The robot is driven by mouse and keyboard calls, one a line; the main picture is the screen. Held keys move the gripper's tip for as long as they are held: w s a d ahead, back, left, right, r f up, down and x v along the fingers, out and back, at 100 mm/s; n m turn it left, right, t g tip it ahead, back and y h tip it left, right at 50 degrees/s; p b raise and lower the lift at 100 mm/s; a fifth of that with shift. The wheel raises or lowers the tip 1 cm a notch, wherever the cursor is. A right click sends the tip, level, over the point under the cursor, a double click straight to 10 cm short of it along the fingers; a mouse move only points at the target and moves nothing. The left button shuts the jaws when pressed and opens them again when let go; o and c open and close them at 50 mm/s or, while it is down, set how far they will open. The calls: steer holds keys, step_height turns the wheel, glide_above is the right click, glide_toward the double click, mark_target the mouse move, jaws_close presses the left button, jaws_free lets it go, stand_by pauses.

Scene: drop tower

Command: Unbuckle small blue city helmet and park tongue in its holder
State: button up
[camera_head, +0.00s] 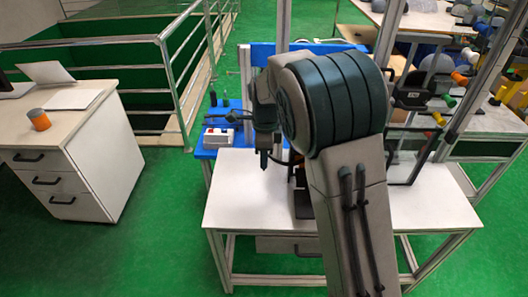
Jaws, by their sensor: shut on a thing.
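The dark narrow end of my arm points straight down over the white table (240,190), left of my big elbow. My gripper (264,162) is at its tip, small and seen edge-on. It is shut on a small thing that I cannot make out. I cannot see the small blue city helmet, its buckle, its tongue or the tongue holder. My arm covers the middle of the table, where they may be hidden. A black object (302,205) shows partly on the table beside my arm.
A blue bench (206,150) with a grey-white control box (218,138) stands behind the table's left part. Metal posts (402,30) rise behind my arm. Shelves with several helmets (438,62) stand back right. Green floor (150,220) lies free between.

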steer(key=shift+s+d+f+b, duration=0.85)
steer(key=shift+s+d, duration=0.4)
steer(key=shift+d, duration=3.9)
steer(key=shift+s+d+f+b, duration=0.65)
steer(key=shift+s+d+b, duration=0.45)
steer(key=shift+d, duration=4.05)
steer(key=shift+w+d+r+p, duration=1.15)
steer(key=shift+w+d+p, duration=0.9)
steer(key=shift+d, duration=4.25)
steer(key=w+d+r+p, duration=0.2)
steer(key=w+r+p, duration=0.6)
steer(key=p, duration=0.3)
steer(key=shift+w+r, duration=0.4)
steer(key=shift+w, duration=0.3)
steer(key=shift+w+a, duration=0.1)
steer(key=shift+w+a+p, duration=0.35)
steer(key=shift+w+a, duration=0.2)
steer(key=shift+a, duration=0.25)
steer(key=shift+w+a+p, duration=0.35)
steer(key=shift+w+a, duration=0.2)
steer(key=shift+a, duration=0.25)
steer(key=shift+w+a+p, duration=0.35)
steer(key=shift+w+a, duration=0.2)
steer(key=shift+a, duration=0.25)
